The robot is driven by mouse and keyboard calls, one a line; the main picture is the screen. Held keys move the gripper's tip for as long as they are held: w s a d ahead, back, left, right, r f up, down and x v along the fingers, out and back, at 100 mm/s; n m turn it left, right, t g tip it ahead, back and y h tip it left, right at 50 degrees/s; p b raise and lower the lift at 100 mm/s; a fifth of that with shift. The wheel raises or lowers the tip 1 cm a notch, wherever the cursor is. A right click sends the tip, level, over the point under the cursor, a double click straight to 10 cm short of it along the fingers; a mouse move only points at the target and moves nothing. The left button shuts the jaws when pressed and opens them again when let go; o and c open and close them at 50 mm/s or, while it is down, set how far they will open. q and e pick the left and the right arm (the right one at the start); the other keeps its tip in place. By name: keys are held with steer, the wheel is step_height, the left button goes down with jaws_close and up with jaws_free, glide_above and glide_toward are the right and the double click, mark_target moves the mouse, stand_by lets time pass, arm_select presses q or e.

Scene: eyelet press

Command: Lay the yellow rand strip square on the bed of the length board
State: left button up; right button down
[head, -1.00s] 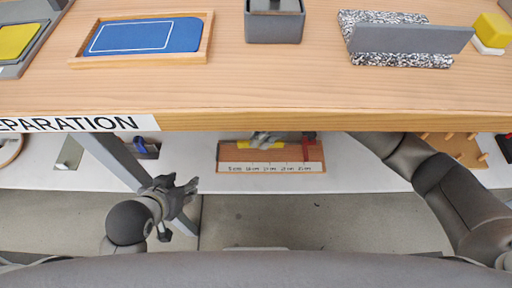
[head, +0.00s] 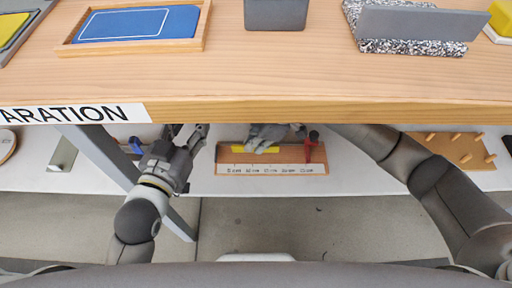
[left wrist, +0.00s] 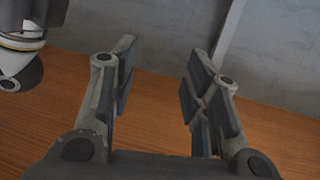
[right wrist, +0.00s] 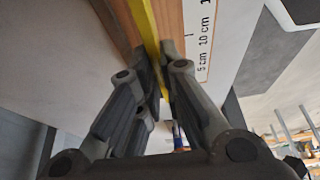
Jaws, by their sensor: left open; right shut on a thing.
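The length board (head: 222,156) is a brown wooden board on the white lower shelf in the head view, with a white printed centimetre scale (head: 270,169) along its near side. In the right wrist view my right gripper (right wrist: 160,80) is shut on the strip (right wrist: 146,22), which runs along the board (right wrist: 118,20). Whether the strip touches the bed I cannot tell. My left gripper (head: 186,134) is open and empty, left of the board; its spread fingers show in the left wrist view (left wrist: 158,80).
The wooden table top (head: 300,80) overhangs the shelf, with a blue panel in a wooden tray (head: 140,24) on it. A red-and-black part (head: 312,140) stands at the board's right end. A pegged wooden board (head: 455,148) lies further right. A table leg (head: 100,160) stands left.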

steer(key=shift+f+b, duration=0.85)
steer(key=shift+b, duration=0.2)
arm_select(q)
step_height(320, 180, up, 10)
steer(key=s+d+t+h, duration=0.1)
steer(key=t+h, duration=0.1)
steer(key=t, duration=0.4)
steer(key=shift+r, duration=0.25)
steer(key=shift+d+f, duration=0.1)
steer(key=shift+f, duration=0.05)
arm_select(e)
steer(key=shift+f, duration=0.1)
steer(key=c, duration=1.6)
jaws_free()
